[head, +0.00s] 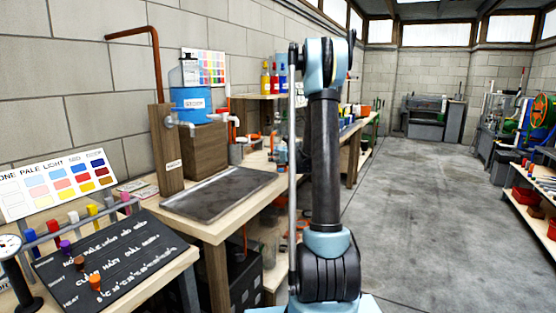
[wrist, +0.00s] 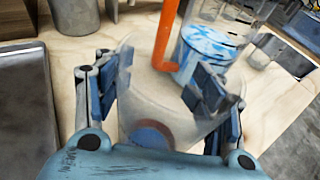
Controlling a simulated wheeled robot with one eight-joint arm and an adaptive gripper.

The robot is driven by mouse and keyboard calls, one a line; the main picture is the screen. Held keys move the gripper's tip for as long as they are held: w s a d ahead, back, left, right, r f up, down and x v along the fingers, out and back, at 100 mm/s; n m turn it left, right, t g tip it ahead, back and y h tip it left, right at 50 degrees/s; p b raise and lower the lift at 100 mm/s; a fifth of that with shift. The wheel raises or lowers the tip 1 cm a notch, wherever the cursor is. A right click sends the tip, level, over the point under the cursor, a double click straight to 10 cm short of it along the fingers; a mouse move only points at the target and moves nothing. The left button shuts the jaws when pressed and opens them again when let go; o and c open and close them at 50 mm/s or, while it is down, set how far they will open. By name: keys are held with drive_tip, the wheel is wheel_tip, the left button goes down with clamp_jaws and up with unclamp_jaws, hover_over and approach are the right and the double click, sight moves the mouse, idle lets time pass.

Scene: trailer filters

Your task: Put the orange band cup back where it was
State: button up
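In the wrist view my gripper (wrist: 160,92) has its two fingers well apart, one on each side of a pale translucent cup (wrist: 138,105). I cannot make out an orange band on this cup. In the head view my gripper and the cup are hidden behind my arm.
An orange upright piece (wrist: 165,35) and a clear vessel with blue-and-white contents (wrist: 203,48) stand just beyond the cup. A grey tray (wrist: 25,115) lies at left. The head view shows a sloped black board (head: 110,255), a dark metal tray (head: 218,192) and open floor (head: 430,200) at right.

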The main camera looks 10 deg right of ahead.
drive_tip(key=v, duration=1.1)
drive_tip(key=shift+s+r, duration=0.1)
drive_tip(key=shift+s, duration=0.1)
drive_tip(key=s+a+n+g, duration=0.1)
drive_tip(key=s+a+n, duration=0.1)
drive_tip(key=s+n, duration=0.1)
drive_tip(key=s+a+n+g, duration=0.1)
drive_tip(key=s+a+n, duration=0.1)
drive_tip(key=s+n, duration=0.1)
drive_tip(key=s+a+n+g, duration=0.1)
drive_tip(key=s+a+n, duration=0.1)
drive_tip(key=s, duration=0.3)
drive_tip(key=shift+s+a+f+n+y, duration=0.1)
drive_tip(key=shift+f+n+y, duration=0.1)
drive_tip(key=shift+n+y, duration=0.15)
drive_tip(key=s+d+f+n+g+h, duration=0.1)
drive_tip(key=s+f+n+g+h, duration=0.1)
drive_tip(key=s+n, duration=0.5)
drive_tip(key=s+d+f+n+g+h, duration=0.1)
drive_tip(key=s+f+n, duration=0.6)
drive_tip(key=s, duration=1.1)
drive_tip(key=s+d+f+n+g+h, duration=0.1)
drive_tip(key=s+f+n+g+h, duration=0.2)
drive_tip(key=s+n, duration=0.6)
drive_tip(key=s+f+g, duration=0.1)
drive_tip(key=s+g, duration=0.1)
drive_tip(key=s, duration=0.1)
drive_tip(key=shift+s+f+g, duration=0.15)
drive_tip(key=shift+s+g, duration=0.15)
drive_tip(key=shift+n, duration=0.25)
